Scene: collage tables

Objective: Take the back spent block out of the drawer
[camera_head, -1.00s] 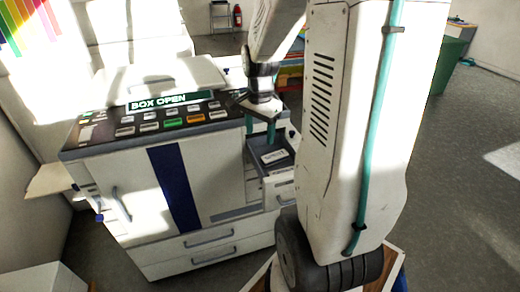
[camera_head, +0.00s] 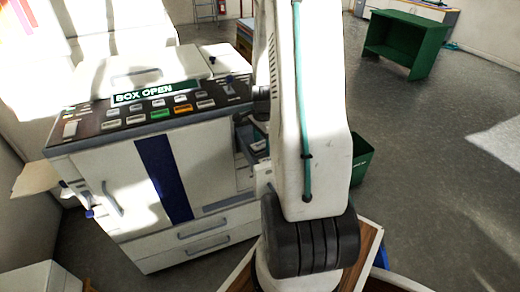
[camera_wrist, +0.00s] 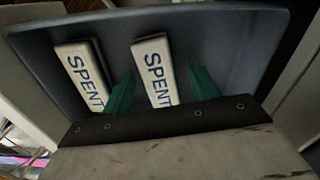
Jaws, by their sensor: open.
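Two white blocks marked SPENT lie in the dark grey drawer (camera_wrist: 220,30) in the wrist view. One spent block (camera_wrist: 72,65) is at the left. The other spent block (camera_wrist: 153,62) is between the green fingers of my gripper (camera_wrist: 161,70). My gripper is open, with a finger on either side of that block; I cannot tell whether either finger touches it. In the head view, my arm hides my gripper and most of the drawer. The frames do not clearly show which block is the back one.
The white machine (camera_head: 125,205) with a "BOX OPEN" display (camera_head: 157,92) stands left of my arm. A green bin (camera_head: 362,158) is just right of my arm. A green shelf (camera_head: 405,43) stands at the back right. The grey floor between is clear.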

